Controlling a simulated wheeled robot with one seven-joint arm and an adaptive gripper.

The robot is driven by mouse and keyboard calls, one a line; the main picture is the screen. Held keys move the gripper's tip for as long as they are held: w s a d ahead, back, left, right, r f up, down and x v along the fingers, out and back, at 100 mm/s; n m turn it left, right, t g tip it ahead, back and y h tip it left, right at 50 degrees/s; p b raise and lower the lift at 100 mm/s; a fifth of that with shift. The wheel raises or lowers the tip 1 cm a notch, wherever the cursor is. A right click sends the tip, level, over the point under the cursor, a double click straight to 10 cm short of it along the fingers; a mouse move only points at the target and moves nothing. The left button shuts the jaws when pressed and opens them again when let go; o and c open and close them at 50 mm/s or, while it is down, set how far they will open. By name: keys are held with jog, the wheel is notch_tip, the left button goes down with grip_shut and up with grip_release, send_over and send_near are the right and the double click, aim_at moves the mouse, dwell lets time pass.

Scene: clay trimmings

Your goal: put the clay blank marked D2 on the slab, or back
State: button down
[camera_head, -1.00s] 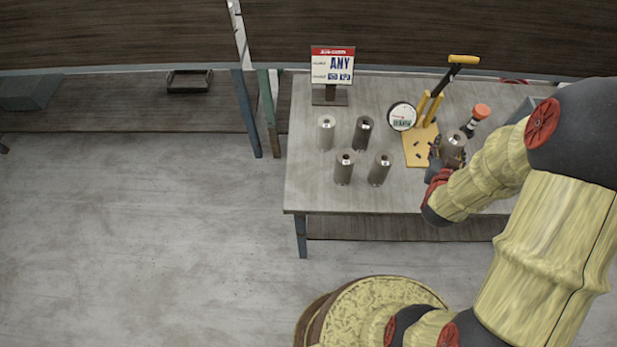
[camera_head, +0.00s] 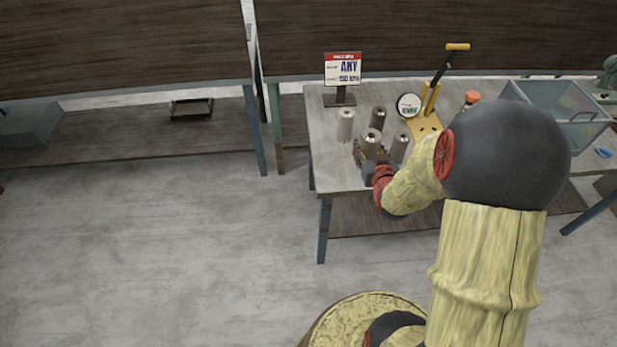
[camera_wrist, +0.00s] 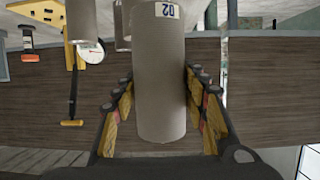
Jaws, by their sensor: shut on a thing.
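My gripper (camera_head: 368,160) is shut on a grey-brown clay cylinder (camera_head: 371,142), over the front left part of the table. In the wrist view this held blank (camera_wrist: 160,85) stands between both fingers, with a label that appears to read D2 (camera_wrist: 164,11). Other blanks stand near it: one at the left (camera_head: 345,124), one behind (camera_head: 378,117) and one at the right (camera_head: 399,146). I cannot tell whether the held blank touches the table, or what it hides. A yellow board (camera_head: 422,128) with a black lever stands to the right.
A sign reading ANY (camera_head: 342,69) stands at the table's back left. A round dial gauge (camera_head: 409,105) and an orange-capped bottle (camera_head: 471,98) are to the right. A clear bin (camera_head: 556,105) stands farther right. The grey table (camera_head: 333,173) is bare at its front left.

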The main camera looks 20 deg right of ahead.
jog(key=shift+w+a+f, duration=0.25)
jog(key=shift+a+f, duration=0.05)
jog(key=shift+a, duration=0.35)
jog(key=shift+w+a+f, duration=0.25)
jog(key=shift+a, duration=0.35)
jog(key=shift+w+a+f+b, duration=0.2)
jog(key=shift+w+f+b, duration=0.3)
jog(key=shift+w+f, duration=1.65)
jog(key=shift+w+a+f+b, duration=0.2)
jog(key=shift+w+f+b, duration=0.35)
jog(key=shift+w+f, duration=1.55)
jog(key=shift+w+a+f+b, duration=0.2)
jog(key=shift+w+f+b, duration=0.3)
jog(key=shift+w+f, duration=1.65)
jog(key=shift+w, duration=0.15)
jog(key=c, duration=1.1)
grip_release()
jog(key=shift+f, duration=0.1)
jog(key=shift+c, duration=0.2)
jog(key=shift+o, duration=0.7)
